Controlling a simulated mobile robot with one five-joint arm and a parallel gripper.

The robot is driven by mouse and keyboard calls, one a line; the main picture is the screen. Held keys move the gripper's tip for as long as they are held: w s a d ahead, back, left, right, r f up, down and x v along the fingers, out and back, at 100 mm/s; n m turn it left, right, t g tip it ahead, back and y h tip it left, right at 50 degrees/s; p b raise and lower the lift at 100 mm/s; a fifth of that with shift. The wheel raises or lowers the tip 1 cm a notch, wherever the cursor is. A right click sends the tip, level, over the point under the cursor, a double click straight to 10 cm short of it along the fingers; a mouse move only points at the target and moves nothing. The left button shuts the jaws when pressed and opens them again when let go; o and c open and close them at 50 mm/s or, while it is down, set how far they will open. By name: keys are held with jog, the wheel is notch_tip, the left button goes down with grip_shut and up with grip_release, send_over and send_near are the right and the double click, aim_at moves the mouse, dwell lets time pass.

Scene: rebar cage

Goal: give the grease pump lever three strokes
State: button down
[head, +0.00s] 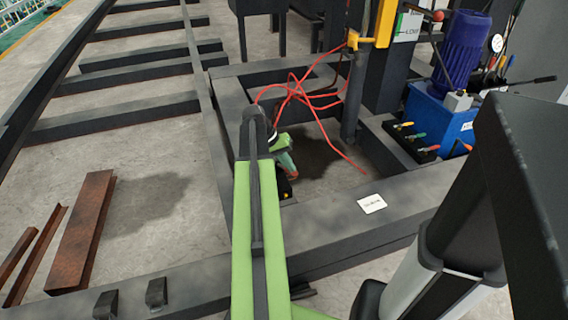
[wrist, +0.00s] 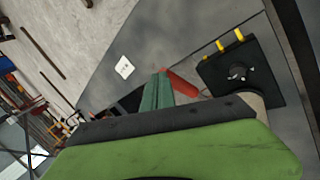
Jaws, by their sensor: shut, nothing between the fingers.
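My gripper (head: 287,163) has teal fingers and is low over the dark frame, past the end of my green arm. In the wrist view, its fingers (wrist: 157,90) are shut and empty. A red grip (wrist: 180,83), which looks like the pump lever's handle, lies right beside the fingertips; I cannot tell whether they touch. A black block with yellow fittings (wrist: 236,66), likely the grease pump, is to the right of it. In the head view, a small part of this black block (head: 284,190) shows below my gripper; my arm hides the rest.
A white label (head: 372,203) lies on the dark beam to the right. Red hoses (head: 300,92) loop behind my gripper. A blue hydraulic unit (head: 440,110) stands at right, with a valve block (head: 412,140) before it. Rusty steel pieces (head: 82,230) lie at left.

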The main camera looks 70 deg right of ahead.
jog(key=shift+s+a+f+b, duration=0.25)
jog(key=shift+a+f+b, duration=0.05)
jog(key=shift+f+b, duration=0.3)
jog(key=shift+s+a+f+b, duration=0.2)
jog(key=shift+a+f+b, duration=0.05)
jog(key=shift+f+b, duration=0.35)
jog(key=shift+s+a+f+b, duration=0.2)
jog(key=shift+a+f+b, duration=0.05)
jog(key=shift+f+b, duration=0.4)
jog(key=shift+s+a+f+b, duration=0.2)
jog(key=shift+a+f+b, duration=0.05)
jog(key=shift+f+b, duration=0.4)
jog(key=shift+f, duration=0.1)
